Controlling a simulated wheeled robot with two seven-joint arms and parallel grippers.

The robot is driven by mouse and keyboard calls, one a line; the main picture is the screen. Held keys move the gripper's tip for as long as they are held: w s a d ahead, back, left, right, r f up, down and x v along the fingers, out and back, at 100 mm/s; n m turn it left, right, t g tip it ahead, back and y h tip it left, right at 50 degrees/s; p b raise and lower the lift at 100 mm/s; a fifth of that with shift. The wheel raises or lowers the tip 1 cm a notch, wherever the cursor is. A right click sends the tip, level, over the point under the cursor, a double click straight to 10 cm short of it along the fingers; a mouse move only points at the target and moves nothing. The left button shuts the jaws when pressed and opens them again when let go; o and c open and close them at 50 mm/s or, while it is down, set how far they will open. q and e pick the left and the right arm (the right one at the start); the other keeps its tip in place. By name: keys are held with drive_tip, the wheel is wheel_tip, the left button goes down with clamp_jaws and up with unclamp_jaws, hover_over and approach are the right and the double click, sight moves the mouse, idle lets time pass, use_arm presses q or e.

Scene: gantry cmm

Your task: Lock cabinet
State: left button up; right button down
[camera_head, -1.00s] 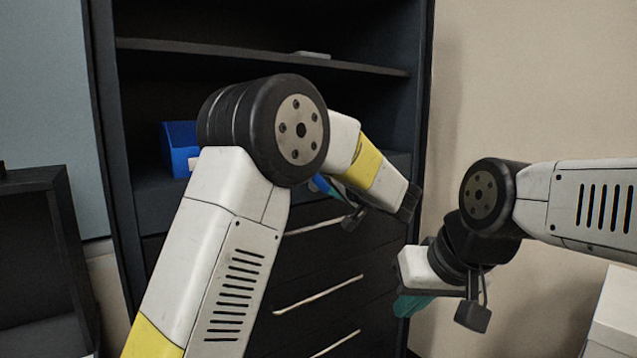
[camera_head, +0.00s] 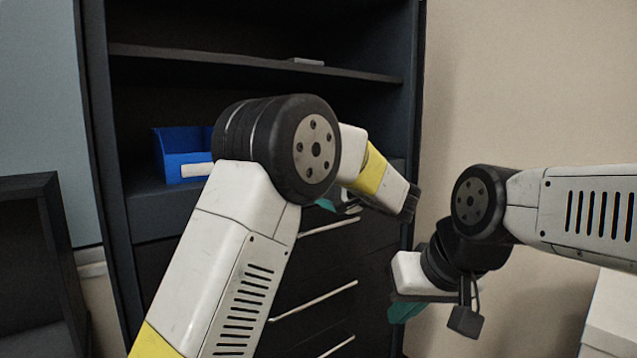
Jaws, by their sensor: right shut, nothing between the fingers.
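The dark cabinet (camera_head: 250,60) stands ahead, with open shelves above and several drawers (camera_head: 320,275) with silver bar handles below. The drawers look closed; I cannot make out a lock. My left arm crosses in front of the cabinet and its forearm hides part of the drawers. My left gripper is mostly hidden behind its own arm, near the top drawer, and its jaws cannot be judged. My right gripper (camera_head: 402,310), with teal fingers, is shut and empty beside the cabinet's lower right edge.
A blue bin (camera_head: 182,153) sits on the cabinet's middle shelf, and a small grey flat object (camera_head: 307,62) lies on the upper shelf. A dark open unit (camera_head: 35,270) stands at the left. A white box (camera_head: 612,315) is at the lower right, before a beige wall.

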use_arm(q)
drive_tip(key=shift+d+f, duration=0.1)
drive_tip(key=shift+d, duration=0.05)
idle(0.4)
drive_tip(key=o, duration=1.7)
drive_tip(key=shift+o, duration=0.2)
drive_tip(key=shift+s, duration=0.1)
drive_tip(key=v, duration=0.7)
drive_tip(key=shift+s+d, duration=0.25)
